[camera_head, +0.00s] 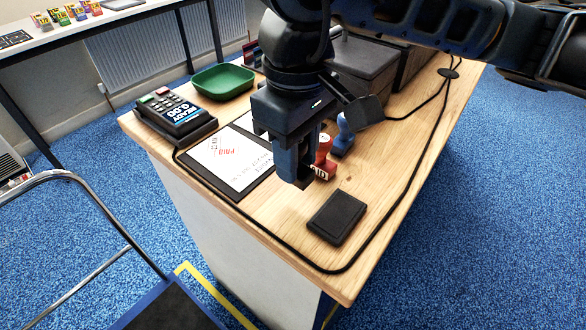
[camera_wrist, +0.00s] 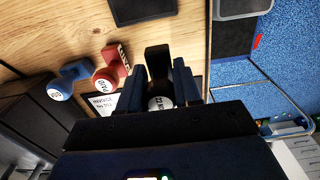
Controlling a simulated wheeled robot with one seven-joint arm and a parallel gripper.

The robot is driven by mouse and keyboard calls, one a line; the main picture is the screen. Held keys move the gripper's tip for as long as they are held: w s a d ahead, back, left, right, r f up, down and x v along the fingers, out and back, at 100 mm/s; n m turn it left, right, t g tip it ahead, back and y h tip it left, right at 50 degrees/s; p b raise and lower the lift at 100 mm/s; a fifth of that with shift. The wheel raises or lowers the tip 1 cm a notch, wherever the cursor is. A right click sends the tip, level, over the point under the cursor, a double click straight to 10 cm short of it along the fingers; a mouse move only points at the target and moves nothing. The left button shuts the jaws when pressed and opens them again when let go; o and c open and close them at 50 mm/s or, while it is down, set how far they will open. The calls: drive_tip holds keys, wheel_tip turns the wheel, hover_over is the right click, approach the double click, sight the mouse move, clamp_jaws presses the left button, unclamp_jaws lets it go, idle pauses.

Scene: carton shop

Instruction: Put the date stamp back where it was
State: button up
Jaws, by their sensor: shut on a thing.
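My gripper (camera_head: 297,180) is above the wooden counter (camera_head: 165,150), beside the paper's right side. In the wrist view, my gripper (camera_wrist: 160,75) is shut on a dark stamp (camera_wrist: 158,58) with a pale, marked round top, which appears to be the date stamp. In the head view the fingers mostly hide it, and I cannot tell whether it touches the counter. A red stamp (camera_head: 324,152) stands just right of the fingers; it also shows in the wrist view (camera_wrist: 108,72). A blue stamp (camera_head: 343,138) stands behind it.
A black ink pad (camera_head: 337,217) lies near the counter's front corner. A marked paper (camera_head: 230,162) lies on a dark mat to the left. A card terminal (camera_head: 175,118), a green tray (camera_head: 222,82) and a dark box (camera_head: 355,65) stand behind. A black cable (camera_head: 385,235) runs around the edge.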

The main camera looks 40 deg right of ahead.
drive_tip(key=shift+w+a+f, duration=0.15)
drive_tip(key=shift+a+f, duration=0.15)
drive_tip(key=shift+f, duration=0.15)
drive_tip(key=shift+f+p, duration=0.35)
drive_tip(key=shift+f, duration=1.4)
drive_tip(key=shift+f+b, duration=0.15)
drive_tip(key=shift+b, duration=0.15)
drive_tip(key=o, duration=0.9)
drive_tip(key=shift+c, duration=0.2)
drive_tip(key=shift+r, duration=0.2)
drive_tip(key=shift+r+p, duration=0.2)
drive_tip(key=shift+p, duration=0.15)
wheel_tip(320, 180, up, 12)
drive_tip(key=shift+f+b, duration=0.2)
drive_tip(key=shift+b, duration=0.55)
